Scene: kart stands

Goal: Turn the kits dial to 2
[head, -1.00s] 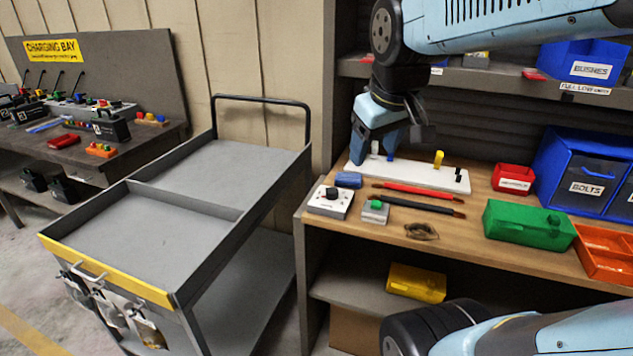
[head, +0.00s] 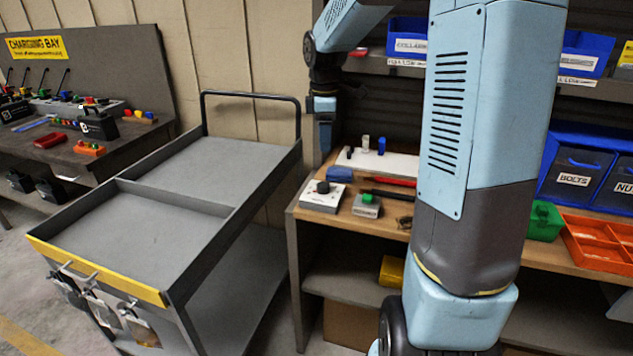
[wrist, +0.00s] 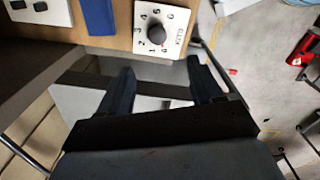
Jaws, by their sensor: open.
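The dial is a dark round knob (head: 323,187) on a white plate (head: 318,202) at the bench's left front corner. In the wrist view the knob (wrist: 157,35) sits on its white plate (wrist: 179,17), ringed by printed numbers, with a small red mark at its edge. The plate's label is too blurred to read surely. My gripper (wrist: 163,70) is open and empty, its two fingers apart. The knob lies just beyond them, not between them. In the head view my gripper (head: 325,140) points down, above and behind the plate. Its fingertips are hard to make out there.
A blue block (head: 340,174) lies just behind the dial plate. A grey box with a green button (head: 367,199) stands to its right. A white board (head: 402,164) with upright pegs is behind. A grey cart (head: 170,222) stands left. My arm hides the bench's middle.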

